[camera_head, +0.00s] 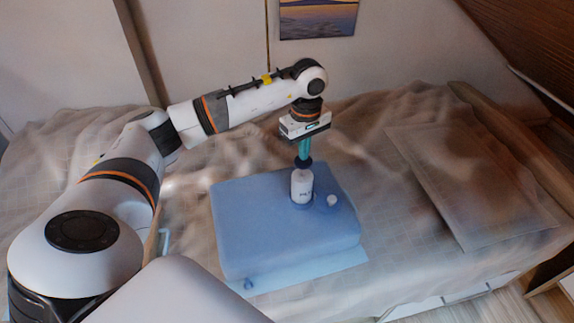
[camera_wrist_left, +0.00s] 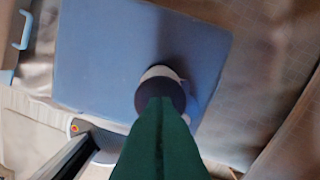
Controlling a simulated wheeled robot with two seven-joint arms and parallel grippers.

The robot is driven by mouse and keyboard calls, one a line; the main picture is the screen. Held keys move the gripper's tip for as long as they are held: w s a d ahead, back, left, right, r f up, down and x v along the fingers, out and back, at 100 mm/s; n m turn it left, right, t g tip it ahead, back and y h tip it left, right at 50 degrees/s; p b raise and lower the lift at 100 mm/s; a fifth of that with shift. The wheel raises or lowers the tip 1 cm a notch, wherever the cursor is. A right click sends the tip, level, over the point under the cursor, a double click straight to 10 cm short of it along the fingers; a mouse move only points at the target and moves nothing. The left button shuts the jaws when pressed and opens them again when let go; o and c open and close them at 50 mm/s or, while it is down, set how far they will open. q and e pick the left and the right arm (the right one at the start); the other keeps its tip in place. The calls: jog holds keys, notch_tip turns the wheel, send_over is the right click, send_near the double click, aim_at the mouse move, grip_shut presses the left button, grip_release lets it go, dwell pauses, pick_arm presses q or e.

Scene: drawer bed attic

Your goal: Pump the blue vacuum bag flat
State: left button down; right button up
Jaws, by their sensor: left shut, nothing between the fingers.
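The blue vacuum bag (camera_head: 262,228) lies on the bed as a thick, plump block; it also fills much of the left wrist view (camera_wrist_left: 105,55). A white pump (camera_head: 302,187) with a dark round top stands upright on the bag toward its far right part; it also shows in the left wrist view (camera_wrist_left: 160,72). A small white cap (camera_head: 332,200) sits beside the pump. My left gripper (camera_head: 304,158) points down with its green fingers shut and empty, right over the pump's dark top. The fingertips appear to meet that top; exact contact is hard to tell.
The bed (camera_head: 400,260) has a rumpled beige cover. A flat, sheet-like pale rectangle (camera_head: 470,185) lies to the right. A pale blue handle-like piece (camera_wrist_left: 20,30) shows left of the bag in the left wrist view. A sloped wooden ceiling (camera_head: 540,40) closes off the upper right.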

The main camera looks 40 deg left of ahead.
aim_at(302, 163)
pick_arm(q)
jog(key=shift+f, duration=0.4)
jog(key=shift+f, duration=0.1)
jog(key=shift+f+b, duration=1.35)
jog(key=shift+f, duration=0.15)
jog(key=shift+a+f+b, duration=0.15)
jog(key=shift+f+b, duration=0.15)
jog(key=shift+f, duration=0.1)
notch_tip(302, 163, up, 5)
jog(key=p, duration=0.3)
jog(key=shift+r+p, duration=0.2)
jog(key=shift+p, duration=0.1)
jog(key=shift+r, duration=0.35)
